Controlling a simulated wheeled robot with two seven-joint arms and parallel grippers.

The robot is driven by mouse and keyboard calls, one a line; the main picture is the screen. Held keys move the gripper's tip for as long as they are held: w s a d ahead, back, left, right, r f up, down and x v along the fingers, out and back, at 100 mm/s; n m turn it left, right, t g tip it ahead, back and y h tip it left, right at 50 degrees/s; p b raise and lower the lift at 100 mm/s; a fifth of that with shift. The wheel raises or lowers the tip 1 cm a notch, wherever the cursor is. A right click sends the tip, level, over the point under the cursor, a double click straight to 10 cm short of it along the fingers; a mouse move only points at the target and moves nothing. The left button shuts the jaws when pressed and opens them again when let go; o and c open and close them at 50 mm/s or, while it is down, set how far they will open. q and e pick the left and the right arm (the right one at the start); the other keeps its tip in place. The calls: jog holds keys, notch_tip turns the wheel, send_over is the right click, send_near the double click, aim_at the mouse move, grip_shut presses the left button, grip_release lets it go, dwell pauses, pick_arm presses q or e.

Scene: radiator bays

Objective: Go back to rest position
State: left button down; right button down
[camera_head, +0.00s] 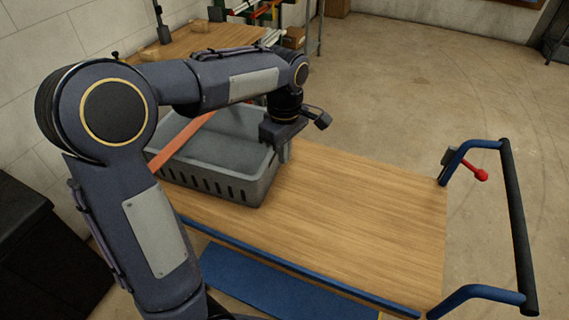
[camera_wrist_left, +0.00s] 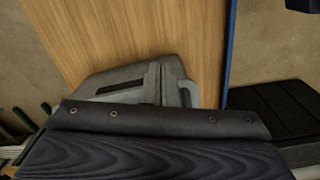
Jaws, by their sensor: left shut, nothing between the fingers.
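My left gripper (camera_head: 284,155) hangs above the right end of the grey crate, pointing down, with its arm reaching in from the left. Its fingers are together with nothing between them. In the left wrist view the gripper (camera_wrist_left: 165,92) shows over the bare wood of the cart top. My right gripper is in neither view.
A grey slotted crate (camera_head: 220,183) stands on the left of a wooden cart top (camera_head: 360,215), with an orange-red strip (camera_head: 180,138) across its left side. The cart has a blue and black handle (camera_head: 517,225) at right. A wooden workbench (camera_head: 195,42) stands behind. The cart's right half is clear.

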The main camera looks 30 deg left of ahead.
pick_arm(q)
jog(key=s+r+m+t+h, duration=0.35)
jog(key=s+m, duration=0.35)
jog(key=s, duration=0.5)
jog(key=s+d+f+m+t, duration=0.1)
jog(key=s+f+m, duration=0.1)
jog(key=s+m, duration=0.1)
jog(key=s+d+f+m+t, duration=0.1)
jog(key=s+d+f+m, duration=0.1)
jog(key=s+m, duration=0.2)
jog(key=shift+s+d+f, duration=0.25)
jog(key=shift+s+f, duration=0.1)
jog(key=shift+s, duration=0.7)
